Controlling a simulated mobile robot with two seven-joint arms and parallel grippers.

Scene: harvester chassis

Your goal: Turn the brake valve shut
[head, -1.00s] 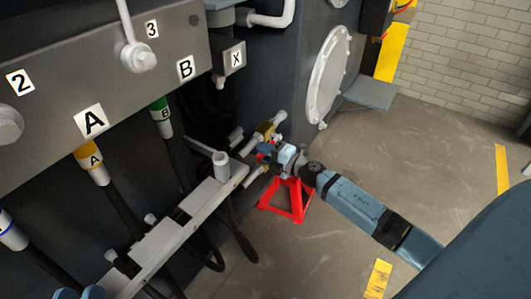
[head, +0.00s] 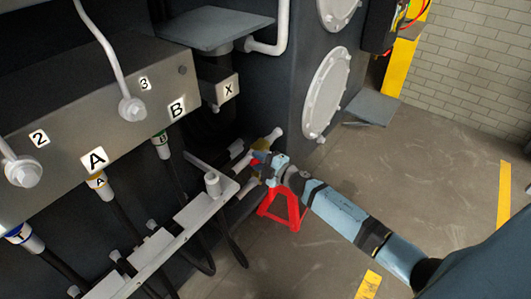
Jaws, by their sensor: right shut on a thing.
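The brake valve (head: 259,145) is a small brass-coloured fitting with pale pipe stubs, low on the dark chassis right of the grey rail. A bit of red shows at it, probably its handle. My right gripper (head: 266,163) reaches in from the lower right and is shut at the valve, on what looks like the red handle. The fingers and wrist hide most of the handle, so its angle cannot be told. My left gripper is not in view.
A grey panel (head: 60,140) with labels 2, 3, A and B and hoses below it fills the left. A grey rail (head: 165,235) runs beneath it. A red stand (head: 283,212) is on the floor behind my right wrist. The floor at right is clear.

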